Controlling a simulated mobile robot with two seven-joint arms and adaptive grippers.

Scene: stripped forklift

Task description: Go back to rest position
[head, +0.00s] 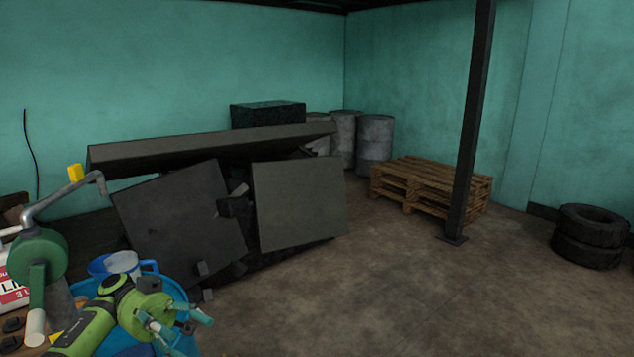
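My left gripper (182,326) is at the lower left of the head view, on a green arm that comes in from the bottom left. Its teal fingers are spread apart, with nothing seen between them. It is in front of a blue tub (181,346), partly covering it; I cannot tell whether they touch. My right gripper is not in view.
A green hand pump (38,256) with a crank stands at the left, near a blue-and-white jug (124,263). Dark panels (298,204) lean beyond. A pallet (430,185), post (470,130), drums (375,142) and tyres (590,236) stand farther back. Central floor is clear.

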